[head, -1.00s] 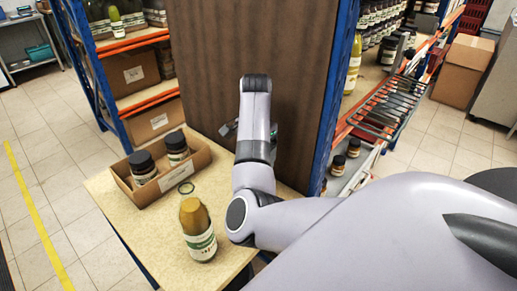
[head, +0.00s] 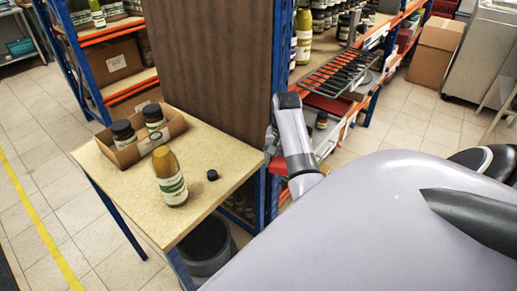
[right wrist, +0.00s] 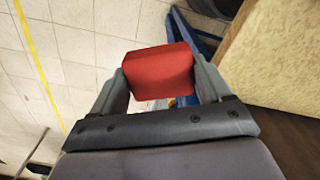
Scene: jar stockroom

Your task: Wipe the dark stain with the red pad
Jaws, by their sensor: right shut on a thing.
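My right gripper (head: 276,158) is shut on the red pad (right wrist: 157,72). In the right wrist view the pad is clamped between both fingertips. A small red part of it shows in the head view (head: 278,166), to the right of the wooden table (head: 215,150), past the table's edge. The pad is apart from the tabletop. My left gripper is not in view.
A cardboard tray (head: 127,153) with two dark-lidded jars is at the back left. A brown panel (head: 205,70) rises behind the table. A wire rack (head: 340,72) sticks out from the right shelf.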

